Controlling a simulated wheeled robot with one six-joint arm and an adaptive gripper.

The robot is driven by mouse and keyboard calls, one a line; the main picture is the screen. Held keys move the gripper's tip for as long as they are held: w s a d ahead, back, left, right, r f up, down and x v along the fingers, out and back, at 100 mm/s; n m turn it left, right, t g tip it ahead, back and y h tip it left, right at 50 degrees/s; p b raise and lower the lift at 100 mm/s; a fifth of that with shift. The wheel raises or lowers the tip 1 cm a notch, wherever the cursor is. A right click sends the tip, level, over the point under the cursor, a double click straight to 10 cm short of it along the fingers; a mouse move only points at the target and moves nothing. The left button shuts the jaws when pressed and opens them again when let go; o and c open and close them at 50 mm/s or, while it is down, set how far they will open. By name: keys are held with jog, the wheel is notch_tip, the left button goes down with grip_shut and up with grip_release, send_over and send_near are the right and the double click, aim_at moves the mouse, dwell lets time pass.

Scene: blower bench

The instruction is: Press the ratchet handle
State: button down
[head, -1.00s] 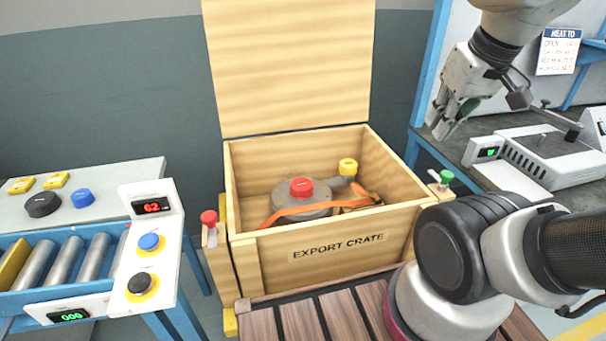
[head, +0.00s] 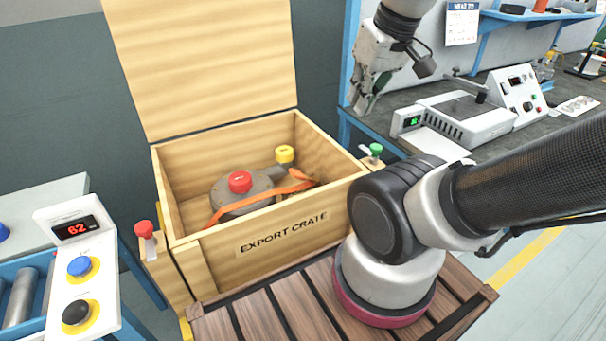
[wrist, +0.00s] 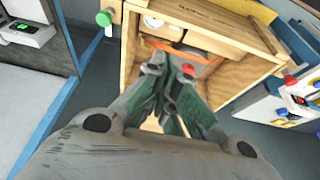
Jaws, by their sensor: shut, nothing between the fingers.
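An open wooden export crate (head: 270,236) holds a grey blower (head: 228,194) with a red cap (head: 240,181) and a yellow cap (head: 284,154). An orange strap (head: 262,198) runs over the blower. The ratchet handle cannot be clearly picked out; the strap's right end is partly hidden by the crate's front wall. My gripper (head: 362,98) is shut and empty, above and to the right of the crate, apart from it. In the wrist view, my gripper (wrist: 170,78) points toward the crate (wrist: 218,82), and its fingers cover part of the crate.
A red-topped post (head: 145,230) and a green-topped post (head: 375,150) stand at the crate's sides. The raised lid (head: 205,65) stands behind. A bench with a sealing machine (head: 470,118) is at right. A control box (head: 78,265) and roller conveyor (head: 20,295) are at left.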

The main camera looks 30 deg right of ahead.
dwell(0.4)
jog(key=w+d+f+m+g, duration=0.1)
jog(key=w+f+m+g, duration=0.1)
jog(key=w+f+m, duration=0.6)
jog(key=w+d+f+m+g, duration=0.1)
jog(key=w+f+m+g, duration=0.1)
jog(key=w+f+m, duration=0.6)
jog(key=w+m, duration=0.2)
jog(key=w, duration=0.5)
jog(key=shift+w+d+f, duration=0.15)
jog(key=shift+d+f, duration=0.15)
jog(key=shift+f, duration=0.1)
jog(key=shift+f, duration=0.1)
